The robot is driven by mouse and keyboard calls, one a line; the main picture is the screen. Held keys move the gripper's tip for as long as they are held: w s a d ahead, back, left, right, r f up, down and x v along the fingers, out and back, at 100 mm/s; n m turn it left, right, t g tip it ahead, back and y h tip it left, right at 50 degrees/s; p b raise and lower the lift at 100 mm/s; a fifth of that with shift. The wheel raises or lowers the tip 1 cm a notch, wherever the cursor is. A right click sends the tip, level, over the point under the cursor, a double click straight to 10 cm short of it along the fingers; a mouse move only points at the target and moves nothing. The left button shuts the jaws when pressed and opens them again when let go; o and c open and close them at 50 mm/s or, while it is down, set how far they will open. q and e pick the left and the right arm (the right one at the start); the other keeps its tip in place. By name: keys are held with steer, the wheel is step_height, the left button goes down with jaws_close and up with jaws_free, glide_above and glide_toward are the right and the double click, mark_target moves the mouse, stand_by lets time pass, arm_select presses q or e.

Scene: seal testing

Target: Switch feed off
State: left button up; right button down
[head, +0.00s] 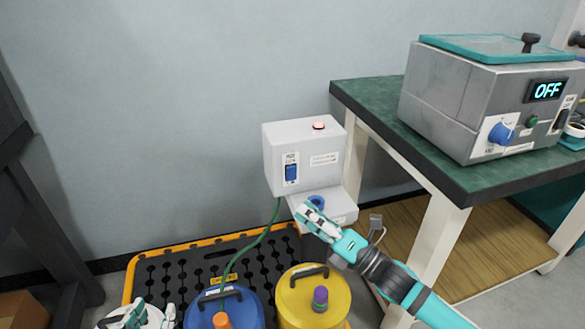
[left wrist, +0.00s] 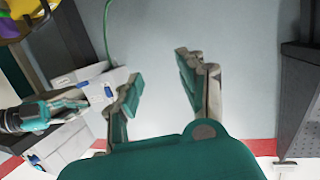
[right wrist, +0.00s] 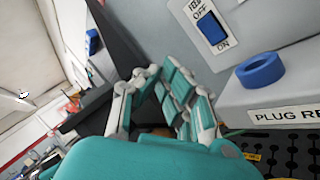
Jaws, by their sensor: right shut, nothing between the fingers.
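The feed box (head: 305,155) is light grey and stands by the wall, with a blue rocker switch (head: 291,173) on its front. In the right wrist view the same blue switch (right wrist: 211,28) sits between the words OFF and ON; I cannot tell which side is pressed. My right gripper (head: 305,212) is shut and empty, in front of the box's lower ledge, below the switch and apart from it. It also shows in the right wrist view (right wrist: 157,75). My left gripper (left wrist: 160,75) is open and empty; in the head view it is low at the left.
A blue ring (right wrist: 260,70) sits on the ledge (right wrist: 290,100). A lamp (head: 319,125) tops the box. A blue drum (head: 243,308) and a yellow drum (head: 330,290) stand below on a black-and-yellow pallet (head: 160,262). A green bench (head: 375,100) with a machine reading OFF (head: 450,95) is right.

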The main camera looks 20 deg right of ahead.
mark_target(292, 174)
steer(key=w, duration=0.2)
steer(key=w+b, duration=0.1)
steer(key=w, duration=0.4)
steer(key=shift+w+a+r+b, duration=0.1)
steer(key=shift+a+r+b, duration=0.05)
steer(key=shift+r+b, duration=0.25)
arm_select(q)
step_height(292, 174, up, 8)
steer(key=d+t+h, duration=0.1)
steer(key=t, duration=0.4)
steer(key=shift+w+d+h, duration=0.2)
steer(key=shift+w+h, duration=0.1)
arm_select(e)
steer(key=shift+w+r, duration=0.15)
steer(key=shift+w, duration=0.55)
arm_select(q)
steer(key=shift+r, duration=0.1)
arm_select(e)
steer(key=shift+w, duration=0.15)
arm_select(q)
steer(key=shift+r, duration=0.15)
arm_select(e)
steer(key=shift+w, duration=0.25)
steer(key=shift+w, duration=0.1)
